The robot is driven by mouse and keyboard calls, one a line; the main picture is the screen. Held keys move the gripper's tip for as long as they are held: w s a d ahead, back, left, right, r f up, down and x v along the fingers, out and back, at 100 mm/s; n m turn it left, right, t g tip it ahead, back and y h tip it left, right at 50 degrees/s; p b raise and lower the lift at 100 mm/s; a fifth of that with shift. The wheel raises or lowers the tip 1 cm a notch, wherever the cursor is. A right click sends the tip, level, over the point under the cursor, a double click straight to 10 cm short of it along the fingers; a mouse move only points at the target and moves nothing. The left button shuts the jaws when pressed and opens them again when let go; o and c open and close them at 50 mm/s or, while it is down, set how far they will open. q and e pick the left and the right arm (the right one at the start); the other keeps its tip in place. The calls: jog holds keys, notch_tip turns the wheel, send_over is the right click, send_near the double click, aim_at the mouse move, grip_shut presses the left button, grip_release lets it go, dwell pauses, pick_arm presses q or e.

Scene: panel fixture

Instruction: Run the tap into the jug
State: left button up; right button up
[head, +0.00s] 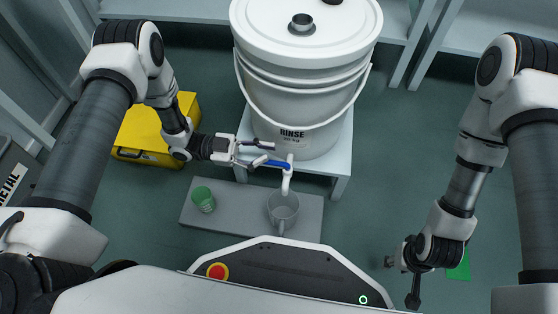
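The white bucket (306,85), labelled RINSE, stands on a small light table. Its white tap (287,182) sticks out at the front, with a blue lever (275,165) pointing left. The grey see-through jug (283,207) stands upright on a grey slab below the spout, handle towards me. I cannot make out any water in it or running from the tap. My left gripper (262,153) is open, its fingertips at the left end of the blue lever; whether they touch is unclear. My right gripper (402,272) hangs low at the right, away from the tap; its fingers are unclear.
A green cup (203,198) stands left of the jug on the grey slab (240,222). A yellow case (140,135) lies behind my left arm. A green patch (460,267) is on the floor at the right. The floor between table and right arm is clear.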

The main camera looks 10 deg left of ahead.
pick_arm(q)
jog(key=a, duration=0.2)
jog(key=a+f+p, duration=0.1)
jog(key=a, duration=0.2)
jog(key=shift+w, duration=0.15)
dwell(0.4)
jog(key=shift+a, duration=0.1)
jog(key=a, duration=1.2)
jog(key=shift+f, duration=0.2)
